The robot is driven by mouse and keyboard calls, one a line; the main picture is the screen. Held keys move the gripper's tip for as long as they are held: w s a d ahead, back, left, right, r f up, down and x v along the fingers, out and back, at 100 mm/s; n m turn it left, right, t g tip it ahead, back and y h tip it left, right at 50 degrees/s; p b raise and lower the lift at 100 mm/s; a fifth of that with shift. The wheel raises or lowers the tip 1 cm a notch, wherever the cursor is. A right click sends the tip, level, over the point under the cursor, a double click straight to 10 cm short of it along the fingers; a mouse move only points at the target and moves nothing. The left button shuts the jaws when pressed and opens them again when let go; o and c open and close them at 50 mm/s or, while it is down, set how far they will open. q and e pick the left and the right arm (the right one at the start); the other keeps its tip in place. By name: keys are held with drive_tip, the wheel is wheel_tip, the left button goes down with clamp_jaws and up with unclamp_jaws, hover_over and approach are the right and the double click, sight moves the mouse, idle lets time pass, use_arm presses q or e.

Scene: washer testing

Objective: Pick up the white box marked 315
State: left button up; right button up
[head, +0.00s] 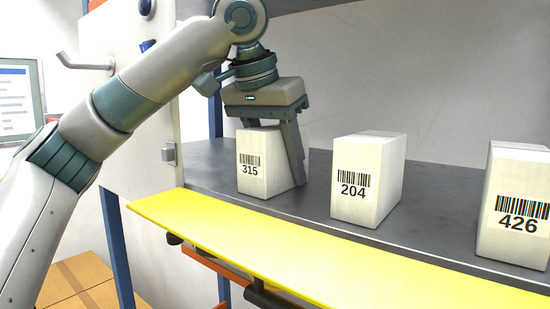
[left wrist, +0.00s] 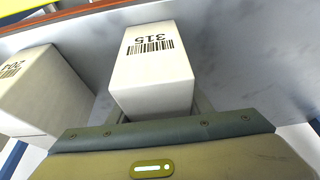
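The white box marked 315 (head: 262,163) stands upright on the dark shelf, its label facing front. In the left wrist view the same box (left wrist: 152,80) lies straight ahead of the gripper, between its fingers. My left gripper (head: 270,155) reaches down over the box from above. One finger runs down close beside the box's right side; the other is mostly hidden. The frames do not show whether the fingers press on the box or stand slightly apart from it. The box appears to rest on the shelf. My right gripper is not in view.
A white box marked 204 (head: 368,178) stands just to the right, and one marked 426 (head: 514,205) farther right. A yellow strip (head: 330,255) runs along the front edge of the shelf (head: 315,205). A blue post (head: 216,118) stands behind my left arm. Cardboard boxes (head: 78,280) sit lower left.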

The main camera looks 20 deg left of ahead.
sight(249, 165)
use_arm(q)
drive_tip(key=shift+c, duration=1.3)
drive_tip(key=shift+r, duration=0.2)
drive_tip(key=shift+d+r+b, duration=0.1)
drive_tip(key=shift+r+b, duration=1.05)
drive_tip(key=shift+r, duration=0.4)
drive_tip(key=s+a+b, duration=0.1)
drive_tip(key=s, duration=0.1)
drive_tip(key=s+a+b, duration=0.1)
drive_tip(key=s+b, duration=0.1)
drive_tip(key=s, duration=0.1)
drive_tip(key=s+a+b, duration=0.1)
drive_tip(key=s, duration=0.1)
drive_tip(key=shift+s+a+f+b, duration=0.1)
drive_tip(key=shift+s+b, duration=0.2)
drive_tip(key=shift+s, duration=0.1)
drive_tip(key=s+a, duration=0.1)
drive_tip(key=s, duration=0.1)
drive_tip(key=s+b, duration=0.1)
drive_tip(key=s, duration=0.2)
drive_tip(key=s+a+b, duration=0.1)
drive_tip(key=s, duration=0.1)
drive_tip(key=shift+s+a+r, duration=0.25)
drive_tip(key=shift+s+a, duration=0.05)
drive_tip(key=shift+s, duration=0.1)
drive_tip(key=shift+s+a+b, duration=0.3)
drive_tip(key=shift+s+b, duration=0.05)
drive_tip(key=shift+s, duration=0.35)
